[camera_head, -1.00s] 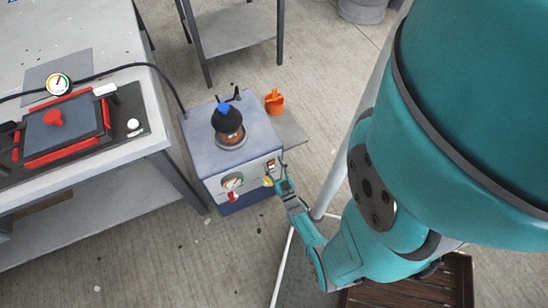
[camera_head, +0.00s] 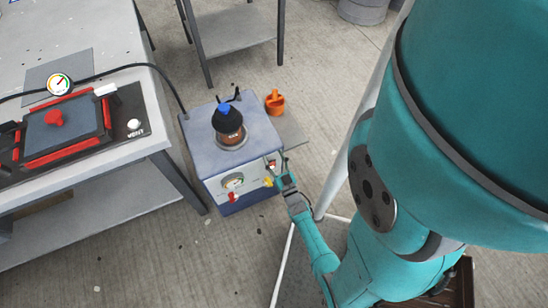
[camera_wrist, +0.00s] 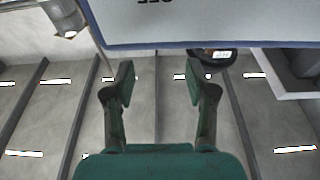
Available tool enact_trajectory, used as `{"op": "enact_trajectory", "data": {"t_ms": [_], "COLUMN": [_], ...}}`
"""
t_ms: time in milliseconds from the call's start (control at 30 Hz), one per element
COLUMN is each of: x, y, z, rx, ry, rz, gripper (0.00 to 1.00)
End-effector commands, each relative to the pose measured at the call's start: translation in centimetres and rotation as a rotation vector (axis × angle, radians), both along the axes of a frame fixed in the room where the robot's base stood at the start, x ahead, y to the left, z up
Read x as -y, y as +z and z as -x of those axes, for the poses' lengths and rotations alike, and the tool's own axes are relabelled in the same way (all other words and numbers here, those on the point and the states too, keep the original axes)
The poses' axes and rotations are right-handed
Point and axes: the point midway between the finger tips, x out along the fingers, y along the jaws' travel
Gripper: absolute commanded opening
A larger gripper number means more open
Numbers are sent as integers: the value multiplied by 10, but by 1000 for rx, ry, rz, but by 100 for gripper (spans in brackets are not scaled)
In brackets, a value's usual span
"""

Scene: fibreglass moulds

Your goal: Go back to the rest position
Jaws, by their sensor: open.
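My gripper (camera_head: 273,170) is at the front panel of the blue-grey pump box (camera_head: 205,160), at the panel's right side. Its jaws are open, and I see nothing between them. In the wrist view my gripper (camera_wrist: 160,78) shows two separated fingers below the pale panel (camera_wrist: 200,22), which bears upside-down lettering. Whether a fingertip touches the panel, I cannot tell. My arm reaches from the lower right to the box.
The box carries a gauge (camera_head: 232,181), a red part (camera_head: 234,196) and a dark-topped jar (camera_head: 229,125). An orange container (camera_head: 275,102) stands behind it. A worktable (camera_head: 150,125) with a red-edged mould (camera_head: 60,130) is at left. A second table (camera_head: 235,30) stands behind.

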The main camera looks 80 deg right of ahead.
Motion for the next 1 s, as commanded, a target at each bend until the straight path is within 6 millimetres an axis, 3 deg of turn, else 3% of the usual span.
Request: {"op": "enact_trajectory", "data": {"t_ms": [333, 467, 567, 733, 1000], "x": [0, -13, -39, -107, -199], "y": [0, 1, 5, 24, 75], "z": [0, -2, -5, -5, 17], "rx": [0, -8, -25, -77, -174], "ry": [1, 16, 55, 159, 338], "rz": [0, -9, -26, -72, -138], "gripper": [56, 56, 56, 56, 56]}}
